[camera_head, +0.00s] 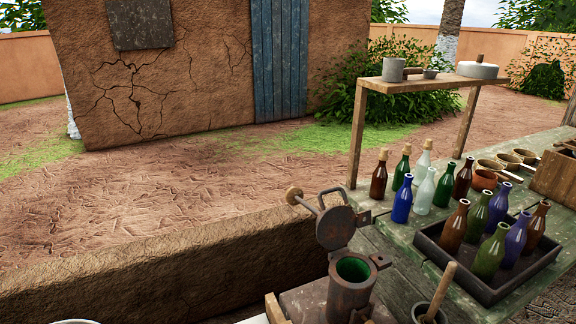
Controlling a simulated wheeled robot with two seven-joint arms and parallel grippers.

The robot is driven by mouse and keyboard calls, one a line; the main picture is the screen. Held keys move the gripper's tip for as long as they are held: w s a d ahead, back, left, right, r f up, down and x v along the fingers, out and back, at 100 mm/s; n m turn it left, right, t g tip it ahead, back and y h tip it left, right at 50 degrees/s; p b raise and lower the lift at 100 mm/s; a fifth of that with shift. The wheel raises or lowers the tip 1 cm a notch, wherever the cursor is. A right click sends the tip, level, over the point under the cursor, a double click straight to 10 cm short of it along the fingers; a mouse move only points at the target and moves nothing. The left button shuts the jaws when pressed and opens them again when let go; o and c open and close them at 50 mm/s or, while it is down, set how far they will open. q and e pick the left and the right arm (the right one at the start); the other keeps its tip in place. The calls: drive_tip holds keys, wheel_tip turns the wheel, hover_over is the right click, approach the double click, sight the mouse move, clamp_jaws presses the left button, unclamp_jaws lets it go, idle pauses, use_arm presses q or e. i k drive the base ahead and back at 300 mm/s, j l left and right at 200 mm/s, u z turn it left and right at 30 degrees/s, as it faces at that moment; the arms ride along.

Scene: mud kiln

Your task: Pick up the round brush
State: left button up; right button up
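I cannot pick out a round brush for certain in the head view. A wooden stick (442,287) stands tilted in a small dark cup (423,315) at the bottom edge; its lower end is hidden, so I cannot tell whether it is a brush or a pestle. Neither of my grippers is in view.
A brown metal pot (347,296) with raised lid (335,228) and green inside stands at the table's near left. A black tray (477,290) holds several bottles. More bottles, including a blue one (402,200), stand behind, below a wooden shelf (425,83). A mud wall (170,270) runs left.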

sight(452, 266)
drive_tip(key=z, duration=1.3)
